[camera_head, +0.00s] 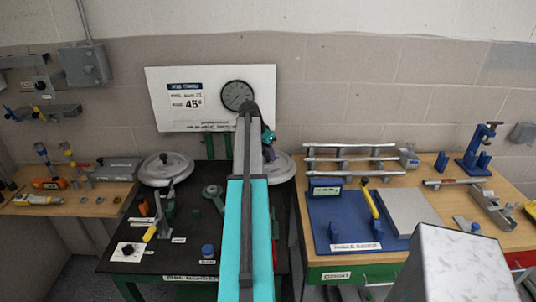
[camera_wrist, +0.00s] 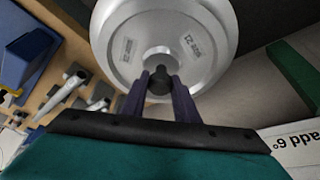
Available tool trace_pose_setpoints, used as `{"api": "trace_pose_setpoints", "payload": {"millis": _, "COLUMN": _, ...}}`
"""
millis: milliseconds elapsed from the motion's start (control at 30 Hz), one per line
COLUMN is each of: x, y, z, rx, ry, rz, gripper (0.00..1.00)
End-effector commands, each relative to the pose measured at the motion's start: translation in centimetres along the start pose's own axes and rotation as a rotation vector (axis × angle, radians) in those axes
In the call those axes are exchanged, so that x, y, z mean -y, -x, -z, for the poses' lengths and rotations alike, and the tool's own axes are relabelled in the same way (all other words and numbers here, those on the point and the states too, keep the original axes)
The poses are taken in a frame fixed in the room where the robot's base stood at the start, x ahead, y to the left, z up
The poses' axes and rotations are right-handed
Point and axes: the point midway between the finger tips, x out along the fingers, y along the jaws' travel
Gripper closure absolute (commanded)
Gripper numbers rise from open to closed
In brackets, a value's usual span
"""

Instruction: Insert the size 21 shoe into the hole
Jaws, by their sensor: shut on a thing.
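A round silver shoe (camera_wrist: 215,50) fills the top middle of the wrist view, its face labels upside down; one appears to read size 21. My gripper (camera_wrist: 160,88) has its two dark fingers shut on the dark knob (camera_wrist: 160,80) at the shoe's centre. In the head view the same shoe (camera_head: 282,170) seems to be the silver disc at the black table's back right, partly hidden by my arm. A second silver disc (camera_head: 165,169) lies at the back left of that table. I cannot make out the hole clearly.
The black table (camera_head: 120,262) carries a green ringed fitting (camera_head: 212,192), a yellow-handled tool (camera_head: 151,232) and a blue cap (camera_head: 207,250). A wall board (camera_head: 205,112) reads 45° beside a dial (camera_head: 237,95). The right bench holds a blue mat (camera_head: 335,225) and metal tubes (camera_head: 350,158).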

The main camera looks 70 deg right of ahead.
Motion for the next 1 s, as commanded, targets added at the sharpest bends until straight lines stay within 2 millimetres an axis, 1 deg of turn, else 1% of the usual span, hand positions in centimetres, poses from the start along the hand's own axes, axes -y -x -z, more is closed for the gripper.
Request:
{"api": "trace_pose_setpoints", "payload": {"millis": 467, "x": 0.01, "y": -0.41, "z": -0.13, "rx": -0.002, "ry": 0.000, "rz": 0.001, "gripper": 1.00}}
{"api": "trace_pose_setpoints", "payload": {"millis": 500, "x": 0.01, "y": -0.41, "z": -0.13, "rx": -0.002, "ry": 0.000, "rz": 0.001, "gripper": 0.71}}
{"api": "trace_pose_setpoints", "payload": {"millis": 567, "x": 0.01, "y": -0.41, "z": -0.13, "rx": -0.002, "ry": 0.000, "rz": 0.001, "gripper": 0.61}}
{"api": "trace_pose_setpoints", "payload": {"millis": 600, "x": 0.01, "y": -0.41, "z": -0.14, "rx": -0.002, "ry": 0.000, "rz": 0.001, "gripper": 0.54}}
{"api": "trace_pose_setpoints", "payload": {"millis": 633, "x": 0.00, "y": -0.42, "z": -0.15, "rx": -0.001, "ry": 0.000, "rz": 0.001, "gripper": 0.51}}
{"api": "trace_pose_setpoints", "payload": {"millis": 1000, "x": -0.01, "y": -0.33, "z": -0.16, "rx": 0.001, "ry": 0.000, "rz": -0.001, "gripper": 0.51}}
